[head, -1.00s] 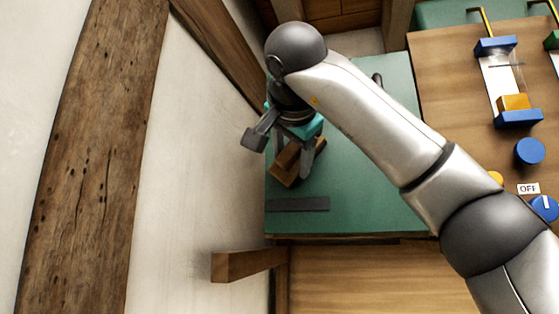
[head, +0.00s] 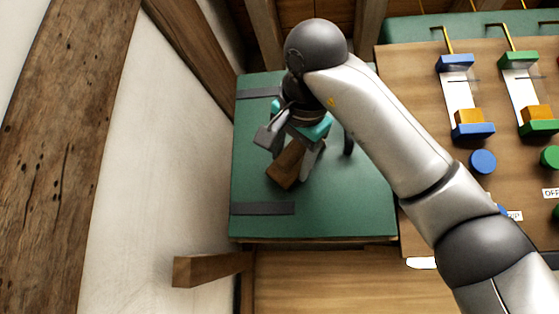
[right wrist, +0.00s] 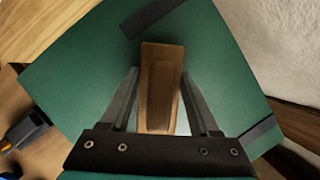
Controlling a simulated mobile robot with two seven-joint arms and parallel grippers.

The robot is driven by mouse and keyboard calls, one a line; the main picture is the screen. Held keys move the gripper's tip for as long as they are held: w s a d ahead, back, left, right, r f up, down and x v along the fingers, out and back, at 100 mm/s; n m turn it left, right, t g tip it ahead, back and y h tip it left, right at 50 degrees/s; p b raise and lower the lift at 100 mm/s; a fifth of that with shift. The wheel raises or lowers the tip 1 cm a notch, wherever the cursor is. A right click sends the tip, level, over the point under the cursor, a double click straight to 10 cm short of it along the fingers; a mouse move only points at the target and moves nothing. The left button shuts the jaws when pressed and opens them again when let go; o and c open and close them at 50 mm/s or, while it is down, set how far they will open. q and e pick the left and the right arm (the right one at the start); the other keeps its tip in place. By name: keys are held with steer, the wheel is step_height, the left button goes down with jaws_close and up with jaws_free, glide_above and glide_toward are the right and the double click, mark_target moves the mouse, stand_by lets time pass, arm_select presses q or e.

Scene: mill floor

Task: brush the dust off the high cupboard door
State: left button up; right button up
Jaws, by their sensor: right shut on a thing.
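The cupboard door (head: 350,210) is a green panel with dark hinge straps at its left edge, and it also fills much of the right wrist view (right wrist: 85,65). My right gripper (head: 297,163) is in front of the door's left half. It is shut on a brown wooden brush (head: 287,163). In the right wrist view the brush (right wrist: 160,70) lies between the two fingers (right wrist: 160,85), its block over the green door. I cannot tell whether the brush touches the door. No dust is clearly visible. My left gripper is not in view.
A pale wall (head: 150,180) with a dark timber post (head: 60,150) stands left of the door. A wooden bracket (head: 210,269) juts out below it. At the right is a wooden board (head: 410,80) with blue and green fittings and knobs.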

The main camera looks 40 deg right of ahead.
mark_target(295, 156)
steer(key=shift+s+d, duration=0.45)
steer(key=shift+s, duration=0.05)
steer(key=shift+s+a+b, duration=0.15)
steer(key=shift+s+a, duration=0.55)
steer(key=shift+a, duration=0.15)
steer(key=shift+s+a+b, duration=0.15)
steer(key=shift+s+a, duration=0.5)
steer(key=shift+a, duration=0.2)
steer(key=shift+s+a+b, duration=0.35)
steer(key=shift+s+a, duration=0.2)
steer(key=shift+a, duration=0.05)
steer(key=shift+s+a+b, duration=0.4)
steer(key=shift+s+a, duration=0.1)
steer(key=shift+a, duration=0.1)
steer(key=shift+s+a, duration=0.5)
steer(key=shift+a, duration=0.05)
